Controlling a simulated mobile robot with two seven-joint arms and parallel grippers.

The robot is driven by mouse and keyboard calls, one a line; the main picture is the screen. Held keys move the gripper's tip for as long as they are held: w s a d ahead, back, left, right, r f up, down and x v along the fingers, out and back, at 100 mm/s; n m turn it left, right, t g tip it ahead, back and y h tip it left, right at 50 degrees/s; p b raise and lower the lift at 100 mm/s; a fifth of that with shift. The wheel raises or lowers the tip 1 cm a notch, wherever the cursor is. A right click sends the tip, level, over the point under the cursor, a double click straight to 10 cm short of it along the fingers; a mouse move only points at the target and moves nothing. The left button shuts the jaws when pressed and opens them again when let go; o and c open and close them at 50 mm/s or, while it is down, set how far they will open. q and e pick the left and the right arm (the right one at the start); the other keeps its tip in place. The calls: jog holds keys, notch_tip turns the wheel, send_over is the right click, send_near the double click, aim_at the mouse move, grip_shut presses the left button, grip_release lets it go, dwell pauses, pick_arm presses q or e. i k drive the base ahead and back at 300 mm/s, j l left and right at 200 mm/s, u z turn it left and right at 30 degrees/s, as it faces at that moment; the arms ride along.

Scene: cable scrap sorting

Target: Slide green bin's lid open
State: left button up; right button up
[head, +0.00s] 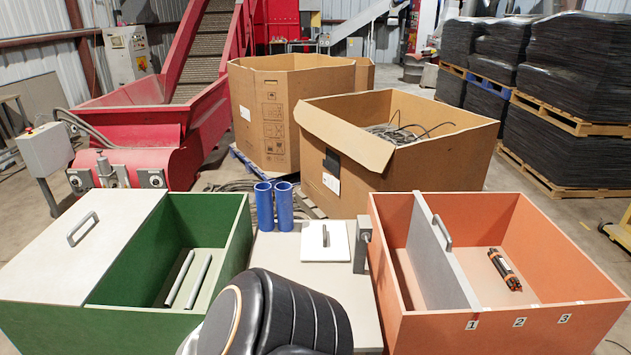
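The green bin (238,240) stands at the left in the head view. Its white lid (95,262) covers the left part of the bin, and the right part is uncovered. A grey handle (83,229) stands on the lid. Two pale rods lie inside the uncovered part, one of them here (198,282). Neither of my grippers is in view. A black padded rounded shape, possibly part of my own arm, hides the bin's front right corner.
An orange bin (560,262) at the right has a grey divider (428,262) with a handle, and a dark bundle (504,270) inside. Between the bins, a pale table (362,308) bears two blue cylinders (274,206) and a white plate (326,250) with a handle.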

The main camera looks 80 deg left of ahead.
aim_at(65, 263)
jog(key=u, duration=4)
jog(key=i+j, duration=0.25)
jog(key=j, duration=0.15)
jog(key=i+j+u, duration=0.15)
jog(key=j, duration=0.25)
jog(key=i+j, duration=0.35)
jog(key=j+u, duration=0.05)
